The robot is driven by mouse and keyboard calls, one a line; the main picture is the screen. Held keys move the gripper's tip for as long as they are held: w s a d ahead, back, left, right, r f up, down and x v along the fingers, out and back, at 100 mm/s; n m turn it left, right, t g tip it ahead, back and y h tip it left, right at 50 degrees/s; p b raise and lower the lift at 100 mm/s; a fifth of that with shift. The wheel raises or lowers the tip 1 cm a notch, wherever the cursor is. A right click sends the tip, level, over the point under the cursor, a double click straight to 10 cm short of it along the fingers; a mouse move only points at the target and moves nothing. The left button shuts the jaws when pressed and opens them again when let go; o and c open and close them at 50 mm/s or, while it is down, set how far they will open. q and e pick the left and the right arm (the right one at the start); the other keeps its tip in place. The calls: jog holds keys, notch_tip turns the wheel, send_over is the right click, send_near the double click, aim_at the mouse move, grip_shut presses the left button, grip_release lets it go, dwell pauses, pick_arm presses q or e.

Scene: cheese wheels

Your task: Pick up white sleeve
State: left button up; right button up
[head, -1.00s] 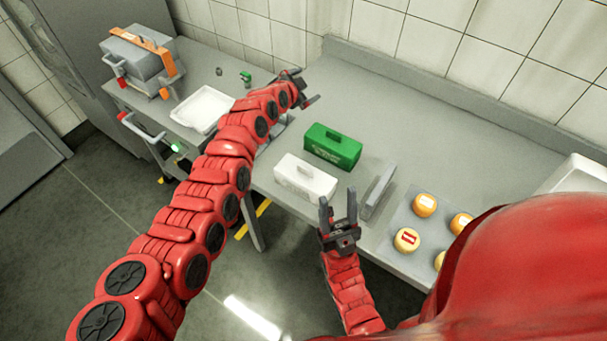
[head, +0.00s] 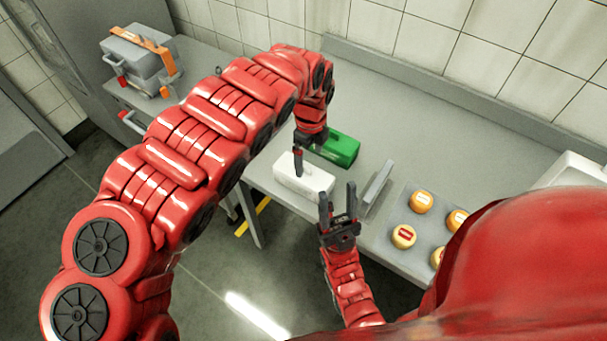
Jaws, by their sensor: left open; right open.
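The white sleeve (head: 312,183) is a white box with a raised top handle. It lies near the front edge of the table, left of my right gripper. My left gripper (head: 305,160) hangs pointing down over the sleeve's top, open, its fingers around or just in front of the handle; I cannot tell if they touch it. My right gripper (head: 338,208) is open and empty, pointing up just in front of the table edge, right of the sleeve. A green box (head: 342,149) of similar shape stands behind the white sleeve, partly hidden by my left gripper.
A grey upright piece (head: 377,182) stands right of the sleeve. A tray (head: 397,224) with several orange and yellow cheese wheels (head: 420,201) is further right. A grey machine with an orange strap (head: 140,60) stands at the back left. The table behind the green box is clear.

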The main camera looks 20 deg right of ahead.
aim_at(307, 173)
pick_arm(q)
notch_tip(307, 173, down, 5)
jog(key=shift+f, duration=0.1)
jog(key=shift+d+f, duration=0.1)
jog(key=shift+f, duration=0.25)
jog(key=shift+w+f, duration=0.1)
jog(key=shift+f, duration=0.4)
jog(key=shift+f+p, duration=0.35)
jog(key=shift+p, duration=0.15)
jog(key=shift+w+a+f+p, duration=0.1)
jog(key=shift+w+f+p, duration=0.25)
jog(key=shift+f, duration=0.2)
jog(key=shift+w+a+f+p, duration=0.1)
jog(key=shift+w+f+p, duration=0.1)
jog(key=shift+f+p, duration=0.3)
jog(key=shift+w+a+f, duration=0.1)
jog(key=shift+a+f, duration=0.05)
jog(key=shift+f, duration=1.15)
jog(key=c, duration=0.9)
jog(key=shift+r, duration=0.15)
